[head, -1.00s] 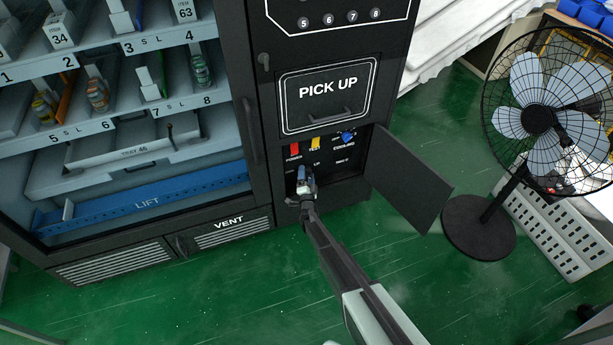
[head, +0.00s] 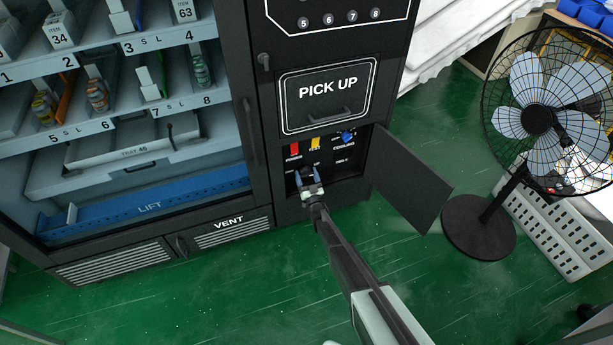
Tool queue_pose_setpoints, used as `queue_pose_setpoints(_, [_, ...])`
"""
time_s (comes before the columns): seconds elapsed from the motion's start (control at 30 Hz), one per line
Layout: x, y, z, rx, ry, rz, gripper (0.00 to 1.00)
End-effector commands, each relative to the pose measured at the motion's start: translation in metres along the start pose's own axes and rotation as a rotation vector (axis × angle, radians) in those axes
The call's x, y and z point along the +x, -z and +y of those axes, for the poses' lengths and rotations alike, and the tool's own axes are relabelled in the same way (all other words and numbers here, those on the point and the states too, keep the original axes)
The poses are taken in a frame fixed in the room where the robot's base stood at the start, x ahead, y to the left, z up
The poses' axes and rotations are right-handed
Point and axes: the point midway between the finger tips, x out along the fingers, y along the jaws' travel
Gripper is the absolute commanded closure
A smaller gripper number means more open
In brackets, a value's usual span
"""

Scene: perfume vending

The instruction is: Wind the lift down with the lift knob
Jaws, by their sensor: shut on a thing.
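The lift (head: 110,216) is a blue bar labelled LIFT, low inside the vending machine's glass-fronted case at left. The lift knob (head: 306,171) is a small dark part in the open control compartment below the PICK UP door, mostly hidden by my gripper. My gripper (head: 307,174) reaches into the compartment from below, with one blue finger on each side of the knob. It is shut on the knob. The exact contact is too small to see.
A red switch (head: 294,150), a yellow switch (head: 315,144) and a blue knob (head: 348,136) sit above my gripper. The compartment's open door (head: 411,181) hangs to the right. A fan (head: 538,120) stands further right. The green floor in front is clear.

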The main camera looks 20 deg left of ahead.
Motion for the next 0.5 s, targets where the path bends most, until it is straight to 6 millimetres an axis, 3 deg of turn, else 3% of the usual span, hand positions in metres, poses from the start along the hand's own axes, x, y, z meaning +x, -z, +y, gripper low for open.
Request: queue_pose_setpoints(0.5, [0.0007,0.0015,0.0004,-0.153,0.063,0.003,0.53])
